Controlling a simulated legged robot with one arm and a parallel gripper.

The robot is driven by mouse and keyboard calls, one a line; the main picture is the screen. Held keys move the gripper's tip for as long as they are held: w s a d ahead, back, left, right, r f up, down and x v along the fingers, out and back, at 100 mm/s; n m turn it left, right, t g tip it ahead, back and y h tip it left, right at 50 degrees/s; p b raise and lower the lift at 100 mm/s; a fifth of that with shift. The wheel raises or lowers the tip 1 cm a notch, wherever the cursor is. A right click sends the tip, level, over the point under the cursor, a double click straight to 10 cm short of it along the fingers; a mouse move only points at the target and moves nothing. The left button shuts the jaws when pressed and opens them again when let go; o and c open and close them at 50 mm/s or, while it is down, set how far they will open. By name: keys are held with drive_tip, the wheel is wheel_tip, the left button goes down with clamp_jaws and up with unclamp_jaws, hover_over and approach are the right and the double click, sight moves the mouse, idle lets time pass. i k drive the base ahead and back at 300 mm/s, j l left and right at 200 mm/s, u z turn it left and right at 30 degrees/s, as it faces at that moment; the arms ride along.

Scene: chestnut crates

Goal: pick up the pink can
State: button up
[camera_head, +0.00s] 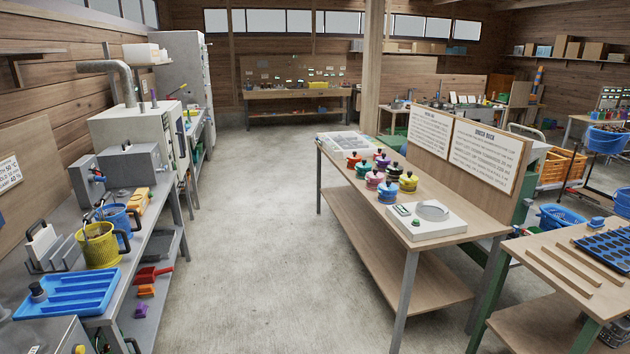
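A small pink can (374,180) with a dark knob on top stands upright on the wooden table (440,240) right of the middle. It is in a cluster of similar lidded cans. A teal can (363,170) stands just behind it, and a blue can (387,192) stands just in front and to the right. A yellow can (408,183) is farther right, and a red can (353,159) is at the back left. My gripper is not in view.
A white device with a round plate (427,220) sits at the table's near end. Upright sign boards (484,155) line its right side. A workbench (150,235) with a blue tray (68,294) runs along the left. Clear concrete floor (255,240) lies between.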

sight(373, 178)
drive_tip(key=i, duration=1.85)
drive_tip(key=i+j+z, duration=0.15)
drive_tip(key=i, duration=0.4)
drive_tip(key=i+j+z, duration=0.15)
drive_tip(key=i, duration=0.35)
drive_tip(key=i+j+z, duration=0.1)
drive_tip(key=i, duration=0.4)
drive_tip(key=i+j+z, duration=0.15)
drive_tip(key=i+j, duration=0.2)
drive_tip(key=i, duration=0.15)
